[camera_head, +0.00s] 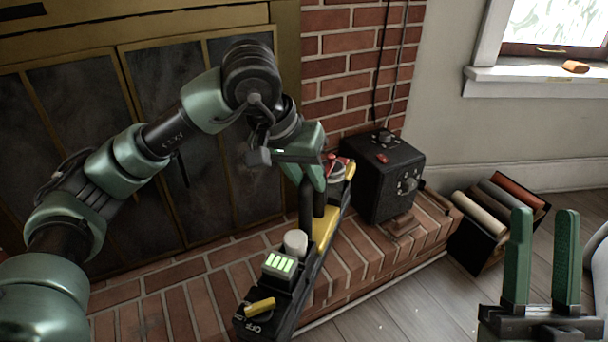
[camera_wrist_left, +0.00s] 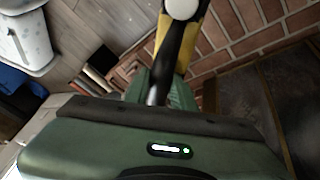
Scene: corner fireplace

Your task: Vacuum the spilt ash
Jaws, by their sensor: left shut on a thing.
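A black and yellow vacuum (camera_head: 325,232) with a lit green three-bar display (camera_head: 279,264) is over the brick hearth, tilted across the picture. A yellow knob (camera_head: 261,306) sits at its near end beside the word OFF. My left gripper (camera_head: 313,182) is shut on the vacuum's black handle; the vacuum also shows in the left wrist view (camera_wrist_left: 162,38). The vacuum's far end is partly hidden by my gripper. My right gripper (camera_head: 542,258) is open and empty above the floor at the lower right. I cannot make out the spilt ash clearly.
A black box with dials (camera_head: 388,178) stands on the brick hearth (camera_head: 180,305), with a cord running up the wall. A dark crate of rolls (camera_head: 485,245) stands on the floor to its right. Glass fireplace doors (camera_head: 75,150) are behind my left arm. Some wooden floor (camera_head: 400,300) is clear.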

